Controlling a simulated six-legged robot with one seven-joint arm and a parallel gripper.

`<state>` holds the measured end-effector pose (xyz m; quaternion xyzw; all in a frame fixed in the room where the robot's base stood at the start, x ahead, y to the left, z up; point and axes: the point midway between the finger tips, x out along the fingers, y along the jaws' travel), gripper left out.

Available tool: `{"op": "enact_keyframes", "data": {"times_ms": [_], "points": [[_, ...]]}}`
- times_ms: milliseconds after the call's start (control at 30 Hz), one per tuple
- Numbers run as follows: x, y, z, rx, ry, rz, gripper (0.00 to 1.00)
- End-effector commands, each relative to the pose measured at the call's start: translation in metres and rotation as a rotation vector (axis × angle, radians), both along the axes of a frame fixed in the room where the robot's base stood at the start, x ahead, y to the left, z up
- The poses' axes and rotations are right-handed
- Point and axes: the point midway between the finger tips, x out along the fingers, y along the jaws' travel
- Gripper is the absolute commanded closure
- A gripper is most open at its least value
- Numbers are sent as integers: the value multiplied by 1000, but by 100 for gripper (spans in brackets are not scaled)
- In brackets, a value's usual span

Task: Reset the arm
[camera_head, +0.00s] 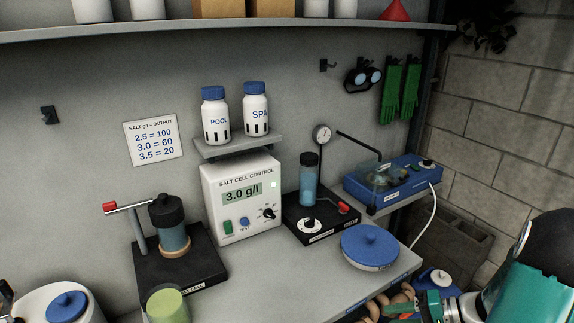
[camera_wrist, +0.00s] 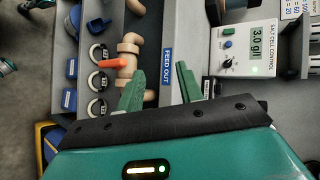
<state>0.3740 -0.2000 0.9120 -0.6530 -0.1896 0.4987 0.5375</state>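My arm (camera_head: 530,280) is teal with a dark joint and reaches in from the lower right in the head view. My gripper (camera_wrist: 159,75) shows two green fingers spread apart in the wrist view, with nothing between them. In the head view its green finger (camera_head: 402,304) is at the bottom edge, beside the front of the bench, and the rest is partly cut off. The fingers point towards the bench edge marked FEED OUT (camera_wrist: 166,66). Tan pipework with an orange valve handle (camera_wrist: 113,63) lies just left of the fingers in the wrist view.
Bottles marked POOL (camera_head: 215,118) and SPA (camera_head: 256,112) stand on a small shelf.

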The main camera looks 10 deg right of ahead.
Motion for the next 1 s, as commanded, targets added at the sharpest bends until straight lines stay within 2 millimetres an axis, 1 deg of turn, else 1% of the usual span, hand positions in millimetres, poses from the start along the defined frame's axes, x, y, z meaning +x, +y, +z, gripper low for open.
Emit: {"op": "enact_keyframes", "data": {"times_ms": [33,100,267,400,500,667,800,1000], "points": [[2,17,14,-52,25,56,64],[1,38,28,-117,66,117,64],[-7,79,57,-288,139,234,64],[-18,110,81,-451,170,305,64],[-27,128,98,-572,173,337,64],[-42,153,123,-763,141,361,64],[-56,171,145,-919,75,352,64],[-75,190,177,-1101,-73,303,64]]}}
